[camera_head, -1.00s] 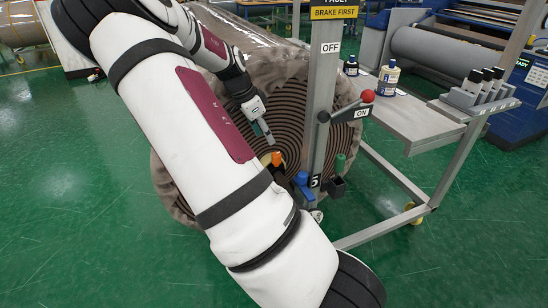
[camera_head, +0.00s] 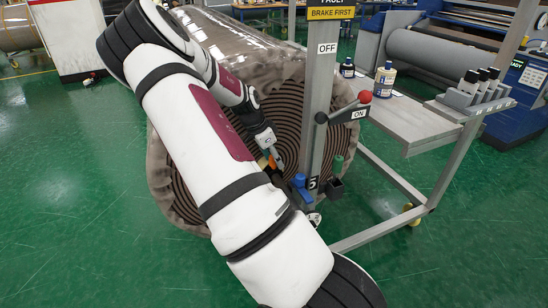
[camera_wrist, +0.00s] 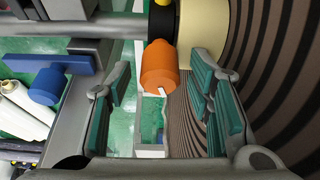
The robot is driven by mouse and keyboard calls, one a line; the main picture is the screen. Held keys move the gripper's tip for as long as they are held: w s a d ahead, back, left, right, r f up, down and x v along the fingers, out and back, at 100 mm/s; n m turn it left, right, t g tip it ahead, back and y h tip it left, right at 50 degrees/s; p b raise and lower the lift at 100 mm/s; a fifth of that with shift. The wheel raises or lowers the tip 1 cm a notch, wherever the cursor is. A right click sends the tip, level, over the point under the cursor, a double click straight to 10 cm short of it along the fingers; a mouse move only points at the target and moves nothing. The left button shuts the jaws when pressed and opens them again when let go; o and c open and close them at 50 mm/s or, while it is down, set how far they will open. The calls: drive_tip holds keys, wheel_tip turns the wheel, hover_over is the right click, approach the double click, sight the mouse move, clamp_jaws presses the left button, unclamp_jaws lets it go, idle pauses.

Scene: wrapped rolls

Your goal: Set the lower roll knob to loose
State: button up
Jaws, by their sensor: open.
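An orange knob (camera_wrist: 160,68) with a pale mark near its lower end shows in the wrist view, on a dark shaft with a cream collar (camera_wrist: 203,28) beside the roll's spiral end. My gripper (camera_wrist: 157,110) is open, with its teal pads on either side of the space below the knob. I cannot tell whether a pad touches it. I cannot read the knob's setting.
A grey post (camera_head: 318,120) stands just right of my gripper, with a blue handle (camera_head: 300,182) low on it and a red-balled lever (camera_head: 365,97) by an ON plate. A grey shelf (camera_head: 420,125) with bottles is at right. Green floor is free at left.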

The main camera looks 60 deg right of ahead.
clamp_jaws()
drive_tip(key=shift+n, duration=0.4)
drive_tip(key=n+t, duration=0.1)
drive_tip(key=n, duration=0.2)
drive_tip(key=shift+r, duration=0.1)
drive_tip(key=n+t, duration=0.1)
drive_tip(key=n, duration=0.2)
drive_tip(key=shift+d+n+t+h+b, duration=0.1)
drive_tip(key=shift+n+t+h+b, duration=0.2)
drive_tip(key=shift+t+b, duration=0.1)
drive_tip(key=n+t+b, duration=0.1)
drive_tip(key=n, duration=0.2)
drive_tip(key=shift+n+t+y+b, duration=0.35)
drive_tip(key=shift+n+t+y, duration=0.25)
drive_tip(key=shift+n, duration=1.1)
drive_tip(key=shift+w+n, duration=0.1)
drive_tip(key=shift+n, duration=0.2)
